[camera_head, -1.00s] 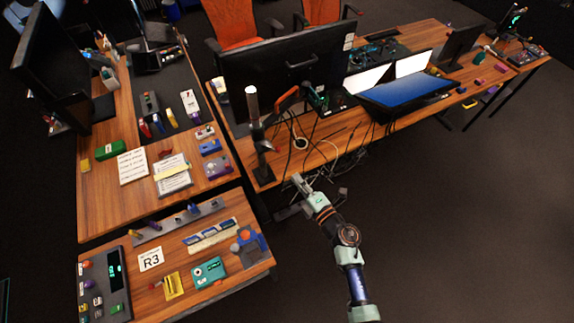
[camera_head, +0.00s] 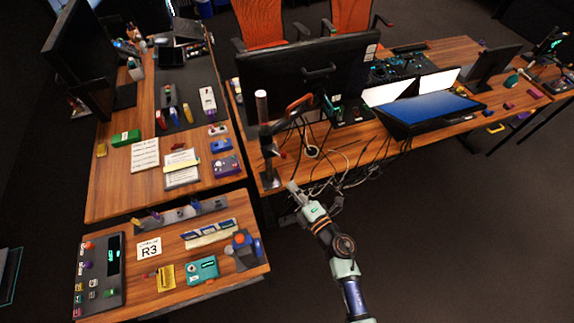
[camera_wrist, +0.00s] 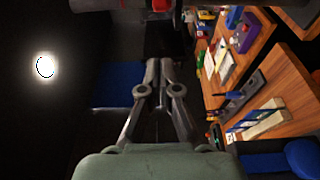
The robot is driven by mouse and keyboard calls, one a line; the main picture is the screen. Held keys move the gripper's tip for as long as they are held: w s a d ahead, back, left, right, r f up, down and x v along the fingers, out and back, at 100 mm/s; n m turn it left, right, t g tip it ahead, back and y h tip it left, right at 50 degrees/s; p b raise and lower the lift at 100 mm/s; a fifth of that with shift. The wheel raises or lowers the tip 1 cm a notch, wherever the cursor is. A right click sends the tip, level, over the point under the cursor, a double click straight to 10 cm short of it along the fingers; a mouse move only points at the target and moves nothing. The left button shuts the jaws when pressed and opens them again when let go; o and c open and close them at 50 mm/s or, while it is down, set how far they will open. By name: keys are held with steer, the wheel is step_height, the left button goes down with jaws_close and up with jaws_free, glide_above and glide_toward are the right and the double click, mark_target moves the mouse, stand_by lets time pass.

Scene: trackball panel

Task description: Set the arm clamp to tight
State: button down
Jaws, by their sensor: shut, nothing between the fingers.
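The monitor arm's dark pole (camera_head: 264,135) stands upright at the near left end of the long desk, with an orange-red arm section (camera_head: 299,103) toward the monitor. Its dark foot (camera_head: 270,179) sits at the desk edge. A small red part (camera_head: 283,155) shows beside the pole; I cannot tell whether it is the clamp's handle, nor its setting. My gripper (camera_head: 292,187) is shut and empty, just right of and slightly below the foot, apparently not touching. In the wrist view my gripper (camera_wrist: 158,65) has its fingertips together before a dark, unclear background.
The large monitor (camera_head: 310,75) is behind the pole. Loose cables (camera_head: 335,165) hang at the desk edge right of my gripper. The small table (camera_head: 222,228) with panels and a teal box (camera_head: 203,269) is at lower left. Open floor (camera_head: 460,240) lies to the right.

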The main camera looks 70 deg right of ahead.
steer(key=w+d+b, duration=0.1)
steer(key=w+d, duration=0.4)
steer(key=d, duration=0.2)
steer(key=shift+w+d, duration=0.2)
steer(key=shift+w, duration=0.05)
steer(key=shift+w, duration=0.1)
